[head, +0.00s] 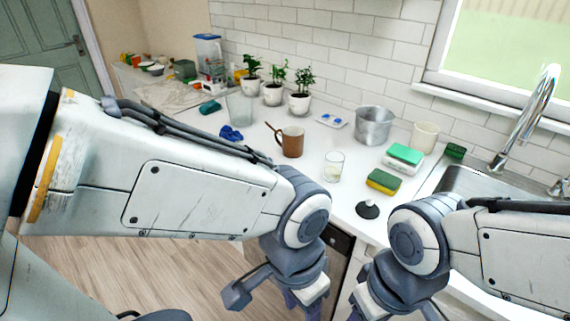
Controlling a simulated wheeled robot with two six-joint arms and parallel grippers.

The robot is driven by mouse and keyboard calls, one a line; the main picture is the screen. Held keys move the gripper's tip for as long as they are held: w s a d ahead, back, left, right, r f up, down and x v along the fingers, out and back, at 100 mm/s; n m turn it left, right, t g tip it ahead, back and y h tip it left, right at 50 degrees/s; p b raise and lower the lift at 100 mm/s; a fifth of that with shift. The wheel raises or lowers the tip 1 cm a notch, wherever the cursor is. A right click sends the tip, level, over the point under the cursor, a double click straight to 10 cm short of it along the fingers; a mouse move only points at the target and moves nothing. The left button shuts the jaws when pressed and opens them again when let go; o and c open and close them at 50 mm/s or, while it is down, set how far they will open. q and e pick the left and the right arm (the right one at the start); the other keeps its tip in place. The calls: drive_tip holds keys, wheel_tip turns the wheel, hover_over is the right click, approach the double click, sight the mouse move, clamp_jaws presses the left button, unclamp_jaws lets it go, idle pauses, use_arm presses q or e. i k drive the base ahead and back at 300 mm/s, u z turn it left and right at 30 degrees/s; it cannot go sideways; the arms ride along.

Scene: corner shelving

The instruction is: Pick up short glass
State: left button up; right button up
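The short glass (334,167) is a small clear tumbler. It stands upright on the white counter (325,205), right of a brown mug and left of a yellow-green sponge. My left gripper (302,302) hangs low in front of the counter, below and apart from the glass. My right gripper (365,304) is also low, at the bottom of the view, apart from the glass. The fingers of both are partly cut off by the lower edge, so their opening is hidden.
Near the glass are the brown mug (291,142), the yellow-green sponge (383,181), a black sink plug (367,209) and a green-white sponge stack (403,156). A taller glass (239,109), metal pot (373,127) and potted plants (273,93) stand behind. The sink (480,183) is right.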

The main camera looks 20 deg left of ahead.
sight(334, 167)
drive_tip(key=z, duration=1.15)
drive_tip(key=k, duration=1.3)
drive_tip(key=u, duration=0.55)
drive_tip(key=i, duration=0.55)
drive_tip(key=u, duration=0.6)
drive_tip(key=i, duration=0.95)
drive_tip(key=z, duration=0.3)
